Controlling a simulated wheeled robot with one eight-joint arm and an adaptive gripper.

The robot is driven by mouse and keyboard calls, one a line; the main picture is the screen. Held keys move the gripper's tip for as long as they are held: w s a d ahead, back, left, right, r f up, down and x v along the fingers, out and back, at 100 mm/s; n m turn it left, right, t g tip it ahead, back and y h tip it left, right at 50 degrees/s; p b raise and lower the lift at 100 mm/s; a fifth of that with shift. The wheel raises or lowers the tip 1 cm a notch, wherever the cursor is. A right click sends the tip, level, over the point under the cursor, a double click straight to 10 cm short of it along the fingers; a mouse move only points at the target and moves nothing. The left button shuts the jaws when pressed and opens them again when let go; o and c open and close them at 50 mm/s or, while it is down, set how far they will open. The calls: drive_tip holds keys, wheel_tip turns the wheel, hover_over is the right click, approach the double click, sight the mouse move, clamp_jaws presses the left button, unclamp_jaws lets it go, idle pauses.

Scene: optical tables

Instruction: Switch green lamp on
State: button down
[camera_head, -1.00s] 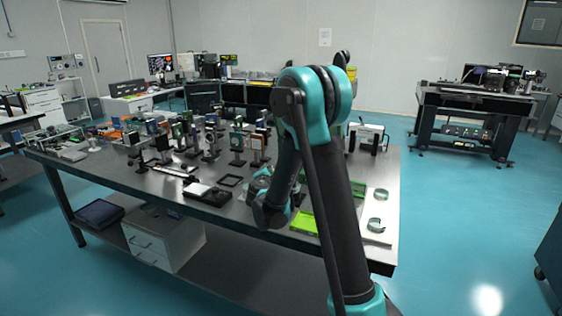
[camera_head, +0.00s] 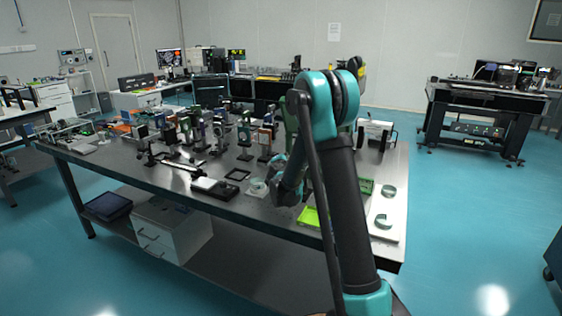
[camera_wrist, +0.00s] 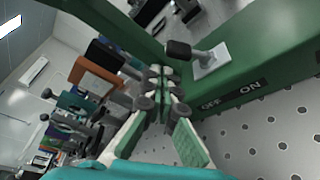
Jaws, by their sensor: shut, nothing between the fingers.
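The green lamp body (camera_wrist: 260,45) fills the upper right of the wrist view, with a black OFF/ON label (camera_wrist: 232,94) on it. Its switch is a lever with a black knob (camera_wrist: 178,50) on a pale plate (camera_wrist: 212,62). The lever leans left, toward the OFF side. My gripper (camera_wrist: 161,74) is shut and empty, its tips just below and left of the knob; I cannot tell whether they touch. In the head view, my gripper (camera_head: 284,193) is low over the table's front part, and a green upright part, apparently the lamp (camera_head: 291,113), shows behind my arm.
The optical table (camera_head: 225,225) carries many mounted optics (camera_head: 217,130) left of my arm. A black-and-white box (camera_head: 214,188) and a bright green tray (camera_head: 312,217) lie near the front edge. A pale board (camera_head: 388,215) with ring-shaped parts lies at right.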

drive_tip(key=shift+s+d+r, duration=0.3)
drive_tip(key=shift+d+r, duration=0.1)
drive_tip(key=shift+d, duration=0.15)
